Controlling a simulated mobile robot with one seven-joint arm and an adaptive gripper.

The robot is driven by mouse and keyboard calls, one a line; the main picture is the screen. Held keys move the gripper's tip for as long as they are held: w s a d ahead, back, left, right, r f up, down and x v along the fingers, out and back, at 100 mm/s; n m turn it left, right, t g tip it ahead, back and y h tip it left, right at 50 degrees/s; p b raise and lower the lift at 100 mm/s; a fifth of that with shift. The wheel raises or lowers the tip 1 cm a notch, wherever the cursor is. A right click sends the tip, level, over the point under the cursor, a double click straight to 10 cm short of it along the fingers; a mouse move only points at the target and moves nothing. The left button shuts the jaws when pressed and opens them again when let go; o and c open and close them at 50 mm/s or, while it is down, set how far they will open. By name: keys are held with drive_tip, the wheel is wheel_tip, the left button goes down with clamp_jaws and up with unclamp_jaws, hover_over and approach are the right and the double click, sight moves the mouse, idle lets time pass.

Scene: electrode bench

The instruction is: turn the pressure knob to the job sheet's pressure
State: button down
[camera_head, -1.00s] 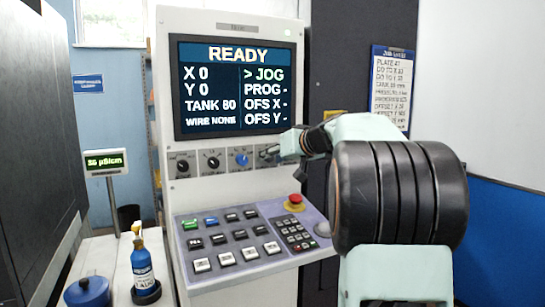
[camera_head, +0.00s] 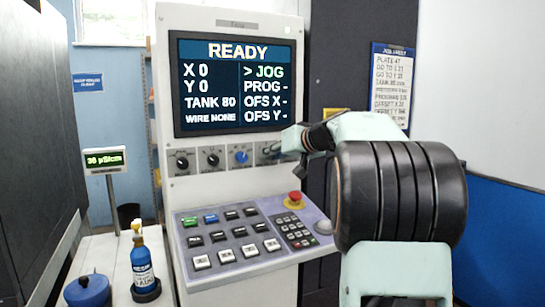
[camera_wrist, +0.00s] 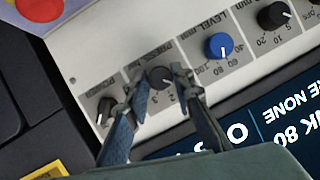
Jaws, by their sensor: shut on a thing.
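The pressure knob (camera_wrist: 160,77) is a dark round knob on the white panel in the wrist view, with small digits beside it. My gripper (camera_wrist: 162,82) has one finger on each side of it and is shut on it. The knob's pointer is hard to make out. In the head view my gripper (camera_head: 279,148) reaches the right end of the knob row and partly hides that area. The job sheet (camera_head: 391,82) hangs on the dark panel at the right; its pressure figure is too small to read surely.
A blue level knob (camera_wrist: 219,46) and a black knob (camera_wrist: 273,15) sit beside the pressure knob. Another black control (camera_wrist: 106,111) is close on the other side. The screen (camera_head: 236,86) reads READY. A red emergency button (camera_head: 295,197) stands below.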

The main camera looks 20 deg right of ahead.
drive_tip(key=shift+d+f+m+t+y+b, duration=0.15)
drive_tip(key=shift+m+t+y+b, duration=0.65)
drive_tip(key=shift+m+b, duration=1.25)
drive_tip(key=shift+f+m+t+y+b, duration=0.15)
drive_tip(key=shift+m+t+y+b, duration=0.75)
drive_tip(key=shift+m, duration=1.7)
drive_tip(key=shift+d+f+m+t+y+b, duration=0.15)
drive_tip(key=shift+m+t+y+b, duration=0.5)
drive_tip(key=shift+m+b, duration=1.7)
drive_tip(key=shift+a+g+y, duration=0.15)
drive_tip(key=shift+g+y, duration=0.1)
drive_tip(key=c, duration=1.7)
unclamp_jaws()
drive_tip(key=shift+s, duration=0.1)
drive_tip(key=v, duration=1.1)
drive_tip(key=shift+s+d, duration=0.25)
drive_tip(key=shift+s, duration=0.1)
